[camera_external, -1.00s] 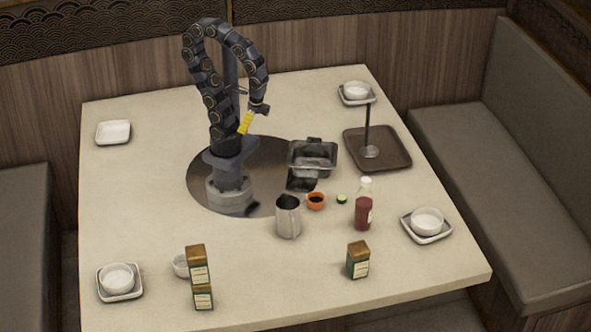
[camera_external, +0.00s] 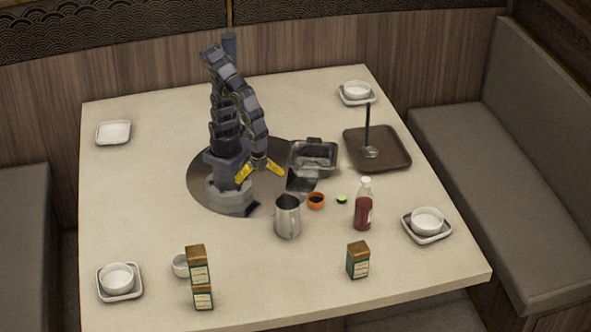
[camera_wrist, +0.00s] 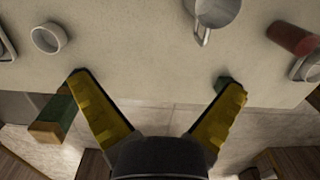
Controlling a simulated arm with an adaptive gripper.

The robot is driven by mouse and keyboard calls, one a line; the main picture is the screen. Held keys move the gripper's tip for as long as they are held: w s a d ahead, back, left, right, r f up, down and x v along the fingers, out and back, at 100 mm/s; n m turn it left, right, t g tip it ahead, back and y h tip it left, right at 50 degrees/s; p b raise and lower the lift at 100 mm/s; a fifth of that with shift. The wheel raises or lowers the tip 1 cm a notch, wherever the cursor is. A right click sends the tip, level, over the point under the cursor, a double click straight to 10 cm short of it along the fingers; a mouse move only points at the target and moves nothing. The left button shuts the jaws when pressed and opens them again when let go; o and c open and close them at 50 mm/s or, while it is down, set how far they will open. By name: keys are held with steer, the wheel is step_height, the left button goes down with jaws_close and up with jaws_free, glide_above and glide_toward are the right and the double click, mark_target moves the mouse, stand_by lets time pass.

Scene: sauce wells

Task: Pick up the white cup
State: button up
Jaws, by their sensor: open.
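A small white cup (camera_external: 181,266) stands on the table at the front left, partly behind the stacked boxes. It also shows upright at the upper left of the wrist view (camera_wrist: 48,38). My gripper (camera_external: 261,177) has its yellow fingers spread wide and empty, pointing down above the round dark plate near my base. In the wrist view the fingers of my gripper (camera_wrist: 158,82) are wide apart with only bare table between them. The cup is apart from the fingers, beyond the left one.
Two stacked brown-green boxes (camera_external: 199,276) stand right beside the cup. A metal pitcher (camera_external: 288,217), an orange bowl (camera_external: 316,201), a red sauce bottle (camera_external: 363,205) and another box (camera_external: 358,260) stand further right. A white bowl on a saucer (camera_external: 117,279) is left. Table between cup and pitcher is clear.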

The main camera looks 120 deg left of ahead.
steer(key=s+d+f+m, duration=0.2)
steer(key=d+f+m, duration=0.35)
steer(key=d, duration=0.55)
steer(key=m, duration=0.7)
glide_above(183, 266)
steer(key=w+d, duration=0.1)
steer(key=d, duration=0.1)
step_height(183, 266, down, 10)
step_height(183, 266, down, 3)
steer(key=shift+r+h, duration=0.1)
steer(key=shift+h, duration=0.2)
steer(key=shift+w+a+f, duration=0.15)
steer(key=shift+f, duration=1.25)
steer(key=shift+w+a+f, duration=0.1)
steer(key=shift+w+f, duration=0.05)
steer(key=shift+f, duration=1.25)
steer(key=c, duration=1.1)
